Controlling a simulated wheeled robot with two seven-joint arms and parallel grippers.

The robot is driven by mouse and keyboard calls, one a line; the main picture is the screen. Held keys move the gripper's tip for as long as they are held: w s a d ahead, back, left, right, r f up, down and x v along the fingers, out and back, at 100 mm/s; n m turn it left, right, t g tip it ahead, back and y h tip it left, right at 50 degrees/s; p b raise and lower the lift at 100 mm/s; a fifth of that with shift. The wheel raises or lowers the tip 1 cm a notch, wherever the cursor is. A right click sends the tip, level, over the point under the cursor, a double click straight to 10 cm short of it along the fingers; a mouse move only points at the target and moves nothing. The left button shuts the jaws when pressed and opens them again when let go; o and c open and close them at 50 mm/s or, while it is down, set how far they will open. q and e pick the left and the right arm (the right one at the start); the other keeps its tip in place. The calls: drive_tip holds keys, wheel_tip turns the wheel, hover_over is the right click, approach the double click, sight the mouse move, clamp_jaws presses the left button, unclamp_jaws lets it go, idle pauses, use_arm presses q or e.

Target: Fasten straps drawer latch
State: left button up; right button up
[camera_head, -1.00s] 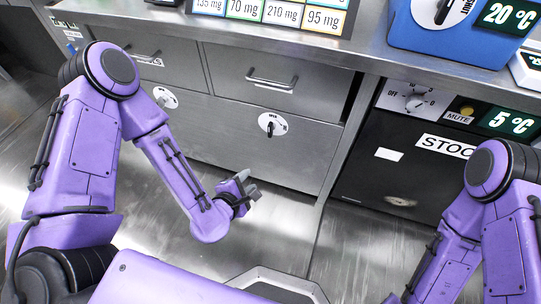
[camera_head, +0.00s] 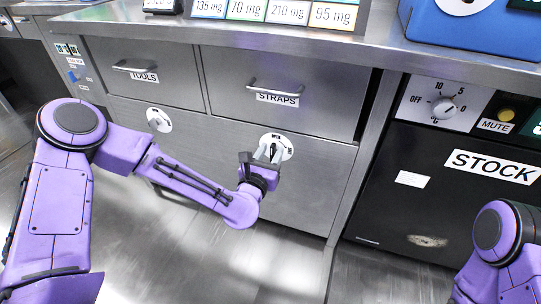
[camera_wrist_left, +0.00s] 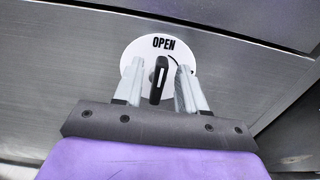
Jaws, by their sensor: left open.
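The STRAPS drawer (camera_head: 285,85) is at the upper middle of the head view, with a bar handle (camera_head: 275,91) above its label. Its latch is a white round dial (camera_head: 287,146) on the panel below, partly hidden by my left gripper. In the left wrist view the dial (camera_wrist_left: 135,50) reads OPEN, and its dark knob (camera_wrist_left: 158,78) stands between my fingers, its upper end below the word. My left gripper (camera_head: 267,154) is open, with one finger on each side of the knob; contact cannot be told. My right gripper is out of view.
The TOOLS drawer (camera_head: 140,72) is to the left, with its own white dial (camera_head: 159,120) below. A black STOCK unit (camera_head: 440,185) stands to the right. The steel countertop (camera_head: 230,30) overhangs the drawers. The floor in front is clear.

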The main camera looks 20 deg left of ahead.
use_arm(q)
drive_tip(key=shift+w, duration=0.2)
clamp_jaws()
drive_tip(key=shift+d+m, duration=0.1)
drive_tip(key=shift+m, duration=0.2)
drive_tip(key=m, duration=0.1)
drive_tip(key=m+p, duration=0.1)
drive_tip(key=m, duration=0.1)
drive_tip(key=shift+d+m, duration=0.3)
drive_tip(key=shift+s+d+f+m+p, duration=0.1)
drive_tip(key=shift+d+f+m+p, duration=0.3)
drive_tip(key=shift+m, duration=1.85)
drive_tip(key=shift+w+a+f+m+p, duration=0.2)
drive_tip(key=shift+m+p, duration=0.45)
drive_tip(key=shift+m, duration=1.65)
drive_tip(key=shift+s+d+f+m+p, duration=0.2)
drive_tip(key=shift+d+f+m+p, duration=0.25)
drive_tip(key=shift+m, duration=1.8)
drive_tip(key=shift+a, duration=0.1)
